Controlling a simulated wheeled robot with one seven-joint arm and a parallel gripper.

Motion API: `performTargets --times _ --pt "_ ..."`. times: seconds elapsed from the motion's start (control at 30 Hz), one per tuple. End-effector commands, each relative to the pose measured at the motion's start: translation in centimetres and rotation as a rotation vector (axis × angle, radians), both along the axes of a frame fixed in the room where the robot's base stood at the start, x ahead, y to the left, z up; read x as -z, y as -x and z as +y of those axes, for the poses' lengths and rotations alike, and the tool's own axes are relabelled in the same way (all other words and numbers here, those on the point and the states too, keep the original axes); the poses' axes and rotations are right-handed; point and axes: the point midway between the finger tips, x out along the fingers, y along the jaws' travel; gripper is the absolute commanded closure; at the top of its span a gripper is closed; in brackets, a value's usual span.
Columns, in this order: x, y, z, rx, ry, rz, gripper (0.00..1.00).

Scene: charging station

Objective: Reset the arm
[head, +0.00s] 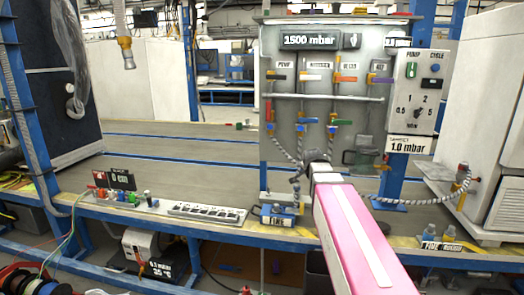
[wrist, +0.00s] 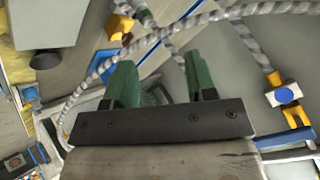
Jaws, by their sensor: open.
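My arm (head: 355,235), pink with a pale stripe, reaches forward from the lower right of the head view over the bench to the foot of the grey panel. My gripper (wrist: 161,78) shows two green fingers standing apart on a dark bar in the wrist view. Nothing is held between them; a striped hose (wrist: 170,32) passes beyond the fingertips. In the head view the gripper is small and partly hidden at the arm's far end, in front of the panel's lower part. I cannot tell there whether it touches anything.
The grey panel (head: 283,130) carries coloured valves and braided hoses close to my gripper. A pump control box (head: 409,92) hangs at its right. A white cabinet (head: 470,110) stands further right. The blue-edged bench (head: 190,150) is mostly clear left of the panel.

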Motion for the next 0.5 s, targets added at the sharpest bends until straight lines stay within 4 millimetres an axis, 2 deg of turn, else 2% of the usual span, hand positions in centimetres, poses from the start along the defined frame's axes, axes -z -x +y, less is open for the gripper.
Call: performTargets --times 0.03,0.2,0.5 --pt "2.2 1.5 0.2 -0.035 0.022 0.054 0.49" --pt "8.5 5.7 0.7 -0.183 0.097 0.239 0.49" --pt "18.0 14.4 1.9 -0.491 0.172 0.537 0.49"
